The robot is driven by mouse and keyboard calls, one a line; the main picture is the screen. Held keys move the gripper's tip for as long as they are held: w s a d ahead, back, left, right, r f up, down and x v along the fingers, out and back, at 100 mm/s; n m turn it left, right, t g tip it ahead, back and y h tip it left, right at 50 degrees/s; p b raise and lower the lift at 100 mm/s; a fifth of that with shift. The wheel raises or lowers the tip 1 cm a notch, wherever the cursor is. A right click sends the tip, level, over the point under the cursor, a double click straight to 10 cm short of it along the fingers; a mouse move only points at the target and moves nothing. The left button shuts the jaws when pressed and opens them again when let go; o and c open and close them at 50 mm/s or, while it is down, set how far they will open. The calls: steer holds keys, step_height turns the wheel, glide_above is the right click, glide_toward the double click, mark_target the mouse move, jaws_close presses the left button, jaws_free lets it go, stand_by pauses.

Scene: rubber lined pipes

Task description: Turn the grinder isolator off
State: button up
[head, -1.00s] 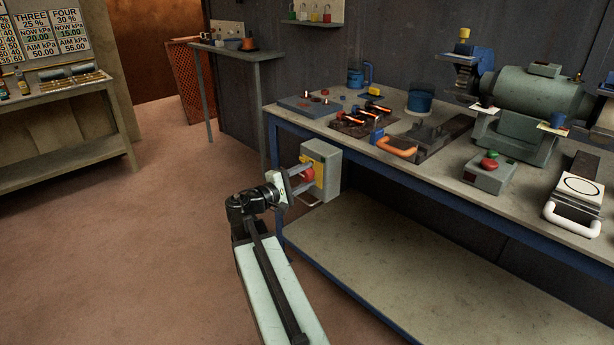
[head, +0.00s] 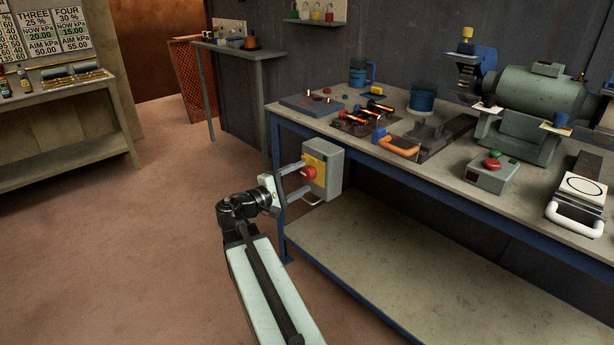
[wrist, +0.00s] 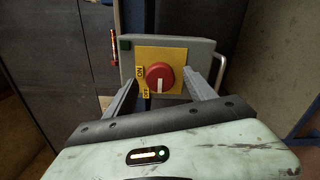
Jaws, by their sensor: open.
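The grinder isolator is a grey box (head: 331,168) at the near left end of the workbench, with a yellow plate (wrist: 178,54) and a round red knob (head: 309,173). In the wrist view the knob (wrist: 158,72) carries a white mark pointing down the picture. ON is printed left of the knob and OFF at its lower left. I cannot tell which label the mark selects. My gripper (head: 304,177) is open and faces the plate. In the wrist view its fingers (wrist: 163,84) stand left and right of the knob, with gaps showing; neither visibly touches it.
The workbench (head: 455,183) carries a bench grinder (head: 535,100), a button box (head: 490,174) and several tools. Its lower shelf (head: 390,255) is bare. The floor (head: 120,250) to the left is clear.

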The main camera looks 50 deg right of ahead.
steer(key=shift+w+a, duration=0.15)
steer(key=shift+a, duration=2.2)
steer(key=w+a+f+t+y, duration=0.1)
steer(key=w+a+f+y, duration=0.25)
steer(key=a+f, duration=0.5)
steer(key=w+a+f+t+y, duration=0.2)
steer(key=a+f+y, duration=0.4)
steer(key=a, duration=0.4)
steer(key=s+a+f+m+g+y, duration=0.15)
steer(key=a+f+y, duration=0.3)
steer(key=a, duration=0.55)
steer(key=s+a+f+m+y, duration=0.15)
steer(key=a+f+y, duration=0.3)
steer(key=a, duration=0.45)
step_height(320, 180, up, 34)
steer(key=a+p, duration=0.1)
steer(key=p, duration=3.3)
steer(key=shift+s+f+n, duration=0.15)
steer(key=shift+n, duration=0.15)
